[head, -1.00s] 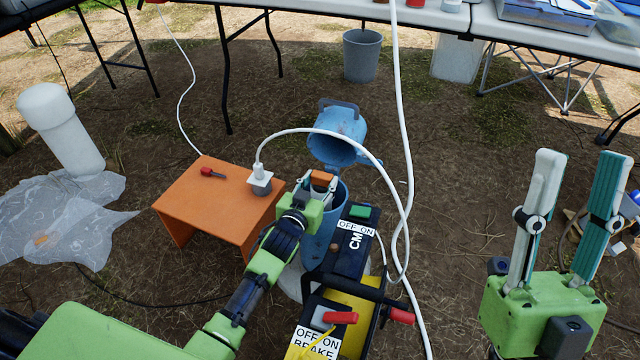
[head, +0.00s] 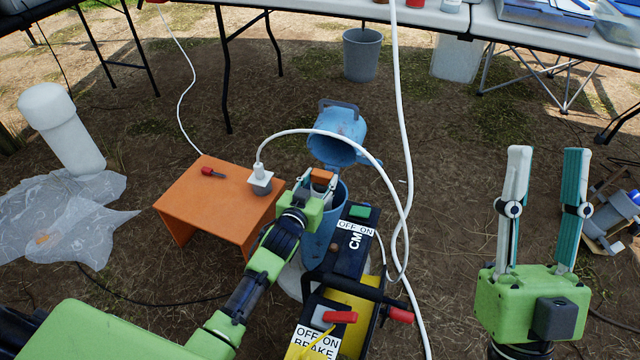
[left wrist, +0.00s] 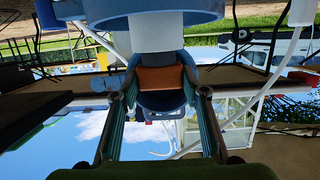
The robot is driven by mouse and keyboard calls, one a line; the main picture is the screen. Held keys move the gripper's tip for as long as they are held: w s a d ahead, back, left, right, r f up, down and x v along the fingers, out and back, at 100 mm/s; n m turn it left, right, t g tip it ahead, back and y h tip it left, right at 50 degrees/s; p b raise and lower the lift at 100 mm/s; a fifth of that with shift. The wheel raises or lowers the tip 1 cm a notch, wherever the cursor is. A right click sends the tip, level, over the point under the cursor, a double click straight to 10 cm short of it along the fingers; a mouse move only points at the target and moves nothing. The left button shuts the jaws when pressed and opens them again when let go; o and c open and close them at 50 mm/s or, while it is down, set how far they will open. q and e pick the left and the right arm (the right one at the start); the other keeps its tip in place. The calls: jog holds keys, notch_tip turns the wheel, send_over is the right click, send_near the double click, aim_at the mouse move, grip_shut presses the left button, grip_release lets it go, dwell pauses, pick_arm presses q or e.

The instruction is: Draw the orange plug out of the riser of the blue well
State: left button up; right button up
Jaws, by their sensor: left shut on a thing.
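The blue well (head: 318,245) stands left of the black and yellow machine, with its blue lid (head: 340,135) swung open at the back. The orange plug (head: 321,176) shows at the well's mouth, between the fingertips of my left gripper (head: 318,183), which is shut on it. In the left wrist view the orange plug (left wrist: 161,79) sits between the two fingers, against the white riser (left wrist: 158,32). I cannot tell whether the plug is still seated in the riser. My right gripper (head: 540,215) is open and empty at the right, fingers pointing up, away from the well.
An orange stool (head: 205,205) with a red-handled item (head: 212,172) and a white plug-like fitting (head: 260,180) stands left of the well. A white hose arcs over the well. The machine (head: 350,265) stands close on the right. A grey bucket (head: 361,55) stands behind.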

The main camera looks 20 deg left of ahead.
pick_arm(q)
jog(key=shift+r+p, duration=0.3)
jog(key=shift+r, duration=0.05)
jog(key=shift+r+p, duration=0.45)
jog(key=shift+p, duration=0.05)
jog(key=shift+r+p, duration=0.7)
jog(key=shift+p, duration=0.05)
pick_arm(e)
jog(key=shift+w+f+g+h, duration=1.5)
jog(key=shift+w+f+g, duration=2.45)
jog(key=shift+f, duration=2.65)
pick_arm(q)
jog(key=shift+r+p, duration=0.7)
jog(key=shift+p, duration=0.05)
jog(key=shift+r+p, duration=0.6)
jog(key=shift+p, duration=0.05)
pick_arm(e)
jog(key=s+d+f+g+h, duration=0.1)
jog(key=s+f+g, duration=0.1)
jog(key=f+g, duration=0.2)
jog(key=s+d+f+g+h, duration=0.1)
jog(key=s+f+g, duration=0.1)
jog(key=f, duration=0.7)
jog(key=shift+s+d+f+m+g+h, duration=0.2)
jog(key=shift+d+f+m+g+h, duration=0.15)
jog(key=shift+g, duration=0.5)
